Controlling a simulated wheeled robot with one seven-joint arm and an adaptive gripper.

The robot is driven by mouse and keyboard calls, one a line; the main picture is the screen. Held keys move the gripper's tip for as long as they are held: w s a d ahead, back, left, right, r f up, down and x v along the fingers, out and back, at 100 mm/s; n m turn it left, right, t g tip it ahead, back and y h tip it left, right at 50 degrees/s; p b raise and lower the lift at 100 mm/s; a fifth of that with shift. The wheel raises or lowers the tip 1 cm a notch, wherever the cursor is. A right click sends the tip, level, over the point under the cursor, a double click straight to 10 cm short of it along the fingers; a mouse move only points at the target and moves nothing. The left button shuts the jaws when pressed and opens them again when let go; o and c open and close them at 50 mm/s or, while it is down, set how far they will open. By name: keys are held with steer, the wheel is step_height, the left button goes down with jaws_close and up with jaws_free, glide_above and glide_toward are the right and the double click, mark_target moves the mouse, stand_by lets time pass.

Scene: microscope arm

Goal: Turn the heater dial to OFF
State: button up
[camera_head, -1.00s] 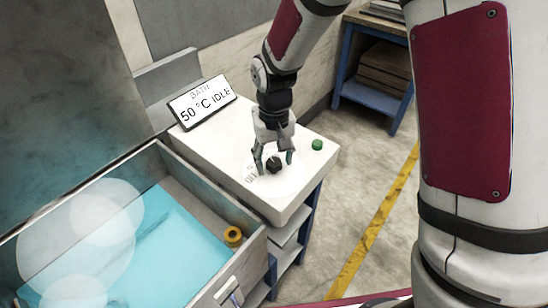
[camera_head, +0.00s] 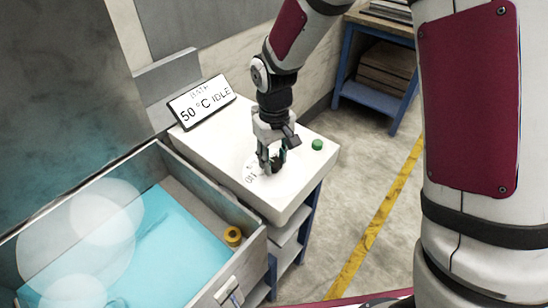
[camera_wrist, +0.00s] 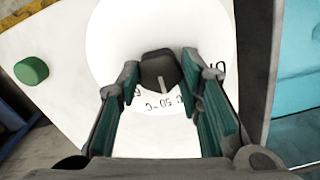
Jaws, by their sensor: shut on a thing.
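The heater dial (camera_head: 278,161) is a small black knob on a white round plate on top of the white console. It also shows in the wrist view (camera_wrist: 158,66), with a pale pointer line aimed at the printed 50 °C mark. The "OFF" lettering is partly hidden behind the right finger in the wrist view. My gripper (camera_head: 272,163) is above the console with its fingertips down around the dial. In the wrist view my gripper (camera_wrist: 160,76) has one green-padded finger on each side of the knob, shut on it.
A display (camera_head: 202,101) at the console's back reads "BATH 50 °C IDLE". A green button (camera_head: 317,145) sits right of the dial. A blue-framed shelf (camera_head: 375,75) stands behind.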

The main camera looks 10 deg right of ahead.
mark_target(274, 162)
steer(key=n, duration=0.6)
steer(key=n+p, duration=0.1)
steer(key=n, duration=0.5)
steer(key=shift+n, duration=0.3)
stand_by(0.4)
steer(key=o, duration=1.2)
steer(key=shift+c, duration=0.2)
step_height(274, 162, up, 12)
